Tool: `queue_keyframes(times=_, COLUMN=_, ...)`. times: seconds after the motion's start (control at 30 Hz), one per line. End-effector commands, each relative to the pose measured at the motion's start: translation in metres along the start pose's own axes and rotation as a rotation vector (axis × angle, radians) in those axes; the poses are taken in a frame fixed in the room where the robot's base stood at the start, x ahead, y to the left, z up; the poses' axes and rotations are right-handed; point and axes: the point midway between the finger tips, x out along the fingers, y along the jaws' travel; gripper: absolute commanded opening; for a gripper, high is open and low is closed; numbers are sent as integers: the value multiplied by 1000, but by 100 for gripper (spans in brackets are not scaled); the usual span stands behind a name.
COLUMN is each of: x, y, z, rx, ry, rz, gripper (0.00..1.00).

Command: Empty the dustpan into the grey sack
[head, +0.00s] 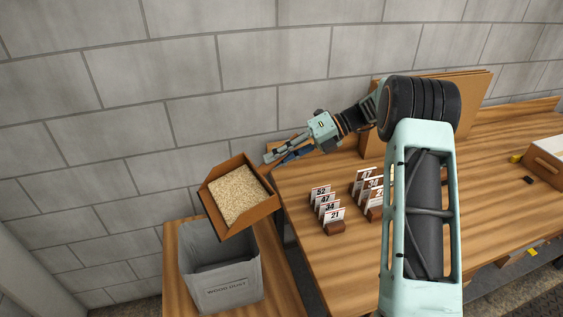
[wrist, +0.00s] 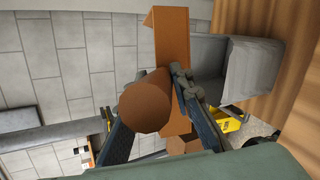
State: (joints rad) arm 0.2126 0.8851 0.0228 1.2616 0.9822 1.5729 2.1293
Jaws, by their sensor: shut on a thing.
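The orange-brown dustpan (head: 254,218) is full of pale wood dust (head: 237,195) and is held up off the tables. My gripper (head: 270,157) is shut on its handle, at the dustpan's upper right in the head view. The round brown handle (wrist: 147,101) shows between the fingers in the wrist view, with the pan (wrist: 172,40) beyond. The grey sack (head: 222,276) stands open-topped below the dustpan, with lettering on its front. The dustpan covers part of its back right rim in the head view. The sack (wrist: 252,72) shows beside the pan in the wrist view.
The sack stands on a small wooden table (head: 283,290). A larger workbench (head: 340,265) at the right carries numbered cards in holders (head: 326,205), upright brown boards (head: 470,95) and a wooden box (head: 546,158). A grey block wall (head: 200,60) stands close behind.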

Motion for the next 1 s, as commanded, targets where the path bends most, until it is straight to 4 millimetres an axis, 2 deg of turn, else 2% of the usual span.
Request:
queue_keyframes(times=0.23, x=5, y=27, z=4, rx=-48, ry=30, rz=-146, gripper=0)
queue_keyframes(times=0.37, x=15, y=33, z=2, rx=-68, ry=44, rz=-209, gripper=0)
queue_keyframes(times=1.0, x=51, y=88, z=2, rx=-161, ry=109, rz=-514, gripper=0)
